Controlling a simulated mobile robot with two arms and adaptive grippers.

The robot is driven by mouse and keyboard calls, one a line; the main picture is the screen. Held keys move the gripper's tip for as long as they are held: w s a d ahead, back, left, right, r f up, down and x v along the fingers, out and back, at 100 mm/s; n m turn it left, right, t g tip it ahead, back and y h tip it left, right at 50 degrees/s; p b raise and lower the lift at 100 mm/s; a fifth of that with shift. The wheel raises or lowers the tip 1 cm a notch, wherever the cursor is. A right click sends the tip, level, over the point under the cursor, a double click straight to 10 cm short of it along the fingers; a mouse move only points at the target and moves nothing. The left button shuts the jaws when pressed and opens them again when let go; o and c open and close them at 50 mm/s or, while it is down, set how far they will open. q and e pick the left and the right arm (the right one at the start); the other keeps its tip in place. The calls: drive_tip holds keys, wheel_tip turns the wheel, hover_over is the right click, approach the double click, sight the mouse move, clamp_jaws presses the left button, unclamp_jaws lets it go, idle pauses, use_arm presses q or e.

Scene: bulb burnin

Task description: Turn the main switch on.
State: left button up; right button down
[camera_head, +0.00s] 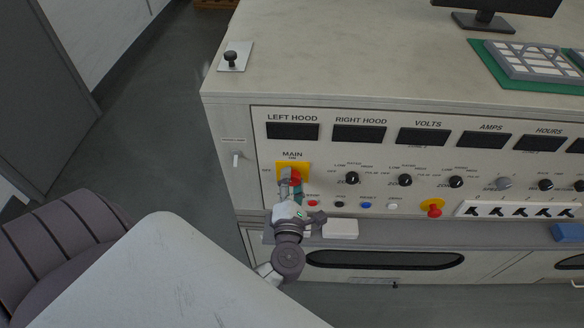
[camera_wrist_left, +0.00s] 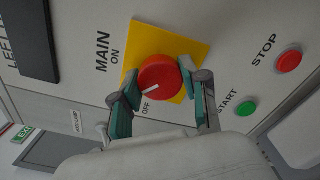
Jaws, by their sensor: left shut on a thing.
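The main switch is a red round knob on a yellow plate (camera_head: 304,165), under the MAIN label at the left of the console front. In the left wrist view the red knob (camera_wrist_left: 160,73) carries a white pointer line aimed toward the OFF label; the ON label lies to its upper left. My left gripper (camera_head: 291,184) reaches the knob from the front and partly covers it. In the left wrist view its green-padded fingers (camera_wrist_left: 160,88) stand on two sides of the knob, shut on it. My right gripper is in neither view.
Close by are a red stop button (camera_wrist_left: 289,61) and a green start button (camera_wrist_left: 247,108). A small toggle (camera_head: 236,158) sits left of the plate. Dark knobs and a red emergency-type button (camera_head: 434,208) lie to the right. A ledge (camera_head: 400,233) runs below with a white block (camera_head: 341,229).

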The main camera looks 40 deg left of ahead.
use_arm(q)
drive_tip(key=m+p, duration=0.4)
drive_tip(key=m, duration=0.1)
drive_tip(key=shift+r+m, duration=0.15)
drive_tip(key=shift+m, duration=0.15)
drive_tip(key=shift+f+m+p, duration=0.2)
drive_tip(key=shift+m+p, duration=1.1)
drive_tip(key=shift+m, duration=0.6)
drive_tip(key=o, duration=1.1)
drive_tip(key=shift+o, duration=0.2)
drive_tip(key=shift+s, duration=0.1)
drive_tip(key=v, duration=1.2)
